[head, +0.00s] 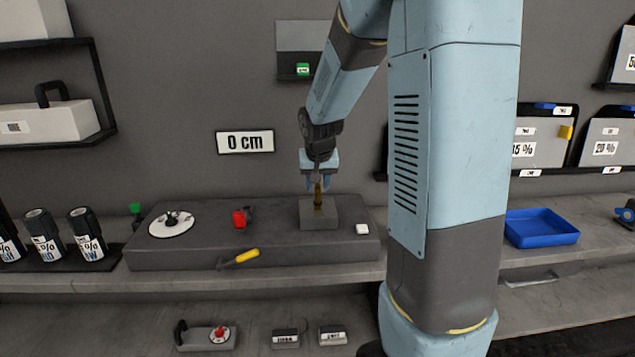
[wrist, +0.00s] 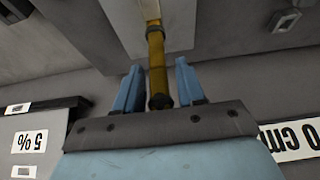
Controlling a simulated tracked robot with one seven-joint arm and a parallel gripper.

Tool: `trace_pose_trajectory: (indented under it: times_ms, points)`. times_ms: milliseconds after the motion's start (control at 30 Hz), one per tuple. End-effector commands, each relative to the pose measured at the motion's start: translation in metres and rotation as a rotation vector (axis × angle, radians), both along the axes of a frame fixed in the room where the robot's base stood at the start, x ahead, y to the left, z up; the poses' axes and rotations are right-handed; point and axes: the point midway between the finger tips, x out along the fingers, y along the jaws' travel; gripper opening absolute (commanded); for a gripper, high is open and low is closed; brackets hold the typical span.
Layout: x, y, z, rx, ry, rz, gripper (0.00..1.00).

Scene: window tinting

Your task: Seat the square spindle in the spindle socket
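A brass-coloured rod, which looks like the spindle (head: 318,202), stands upright at a grey block (head: 319,220) on the bench unit. I cannot tell whether this block is the spindle socket or how deep the rod sits. My gripper (head: 318,184) is directly above the block, pointing down, around the rod's upper part. In the wrist view the rod (wrist: 156,65) runs between the two blue fingers of my gripper (wrist: 158,82), with a visible gap on both sides, so they look open. The rod's far end meets the pale block (wrist: 180,25).
Labelled bottles (head: 86,235) stand left. A blue tray (head: 541,228) lies right. A "0 cm" sign (head: 245,142) hangs behind.

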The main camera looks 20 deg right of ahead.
Motion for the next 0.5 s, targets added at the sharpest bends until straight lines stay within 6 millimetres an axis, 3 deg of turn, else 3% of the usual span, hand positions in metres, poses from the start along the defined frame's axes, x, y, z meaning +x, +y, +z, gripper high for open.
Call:
trace_pose_trajectory:
  times_ms: [133, 500]
  points:
    - [0.0001, 0.0000, 0.0001, 0.000, 0.000, 0.000, 0.52]
    - [-0.0023, 0.0009, 0.0082, 0.000, -0.003, 0.000, 0.52]
